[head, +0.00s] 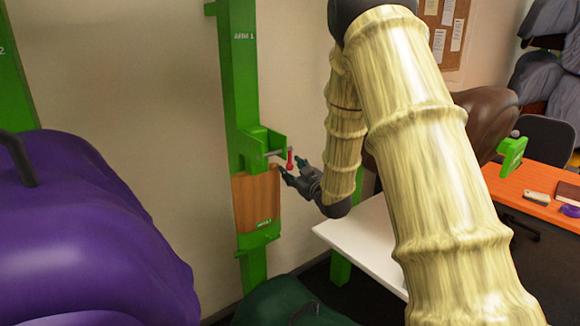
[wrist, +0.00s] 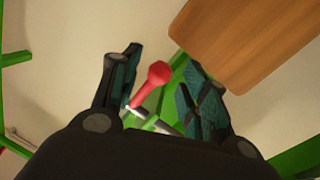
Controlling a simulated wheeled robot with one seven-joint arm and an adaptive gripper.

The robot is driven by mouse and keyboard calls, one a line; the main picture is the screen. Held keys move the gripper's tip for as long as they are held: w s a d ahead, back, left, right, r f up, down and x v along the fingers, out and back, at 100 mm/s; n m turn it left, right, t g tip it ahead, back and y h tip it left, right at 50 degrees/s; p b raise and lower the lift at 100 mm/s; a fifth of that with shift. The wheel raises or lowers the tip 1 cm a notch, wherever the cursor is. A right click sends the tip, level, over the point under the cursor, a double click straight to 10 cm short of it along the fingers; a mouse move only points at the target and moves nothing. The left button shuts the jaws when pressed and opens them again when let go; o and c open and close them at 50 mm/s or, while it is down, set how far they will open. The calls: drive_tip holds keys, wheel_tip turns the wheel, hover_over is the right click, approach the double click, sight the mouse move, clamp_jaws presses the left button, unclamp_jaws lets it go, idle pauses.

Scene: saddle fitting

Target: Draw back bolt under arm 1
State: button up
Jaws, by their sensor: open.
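The bolt's red handle (head: 290,160) stands out from a green bracket (head: 262,143) on the post labelled ARM 1 (head: 243,37). A thin metal rod joins the handle to the bracket. My gripper (head: 287,172) is open beside the handle, just below it in the head view. In the wrist view the red handle (wrist: 152,82) lies between my open fingers (wrist: 160,92), nearer the left one, and part of the metal rod (wrist: 155,120) shows below it. I cannot tell whether a finger touches the handle.
A wooden board (head: 256,200) is fixed to the post below the bracket, and it shows close to my right finger in the wrist view (wrist: 245,40). A purple covered shape (head: 80,240) fills the left foreground. A white table (head: 365,240) and an orange-topped desk (head: 535,195) stand to the right.

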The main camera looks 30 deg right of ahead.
drive_tip(key=shift+w+d, duration=0.1)
drive_tip(key=shift+w, duration=1.15)
clamp_jaws()
